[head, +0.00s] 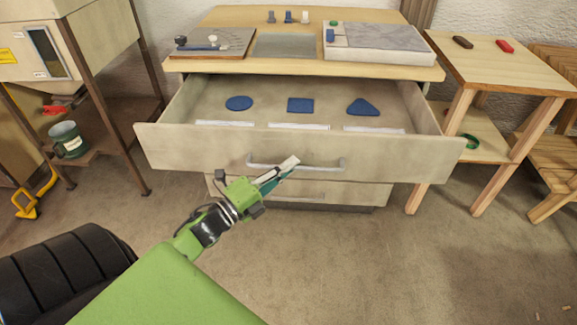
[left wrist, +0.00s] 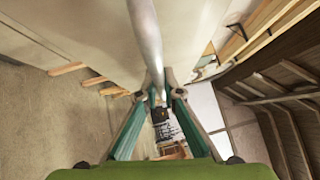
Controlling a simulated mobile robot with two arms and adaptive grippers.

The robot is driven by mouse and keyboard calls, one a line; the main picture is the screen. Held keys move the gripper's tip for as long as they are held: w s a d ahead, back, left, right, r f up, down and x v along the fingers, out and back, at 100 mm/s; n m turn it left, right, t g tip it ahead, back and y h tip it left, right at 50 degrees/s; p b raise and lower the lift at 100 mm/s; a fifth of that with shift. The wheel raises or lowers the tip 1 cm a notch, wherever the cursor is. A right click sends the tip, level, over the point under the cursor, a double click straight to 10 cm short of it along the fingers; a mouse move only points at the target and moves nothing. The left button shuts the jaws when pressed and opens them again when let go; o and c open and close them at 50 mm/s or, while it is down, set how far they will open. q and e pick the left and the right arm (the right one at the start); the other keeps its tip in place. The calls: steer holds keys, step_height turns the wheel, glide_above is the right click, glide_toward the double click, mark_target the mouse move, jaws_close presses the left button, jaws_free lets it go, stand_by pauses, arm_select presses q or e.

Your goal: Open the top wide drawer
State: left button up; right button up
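The top wide drawer (head: 210,145) stands pulled well out of the cabinet, its inside showing. Its metal bar handle (head: 325,166) runs across the middle of the front. A blue disc (head: 239,103), a blue rectangle (head: 300,105) and a blue triangle (head: 362,106) lie inside, with white strips in front of them. My left gripper (head: 288,166) is at the left part of the handle. In the left wrist view the handle bar (left wrist: 147,35) passes between the fingertips (left wrist: 163,90), which are closed about it. My right gripper is not in view.
The cabinet top (head: 235,17) holds a board, a grey tray and small pegs. A lower drawer (head: 355,195) is shut. A wooden side table (head: 500,70) stands right, a metal-legged stand with a green mug (head: 66,140) left. The floor in front is clear.

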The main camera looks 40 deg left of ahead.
arm_select(q)
steer(key=o, duration=0.4)
steer(key=shift+o, duration=0.2)
steer(key=v, duration=1.2)
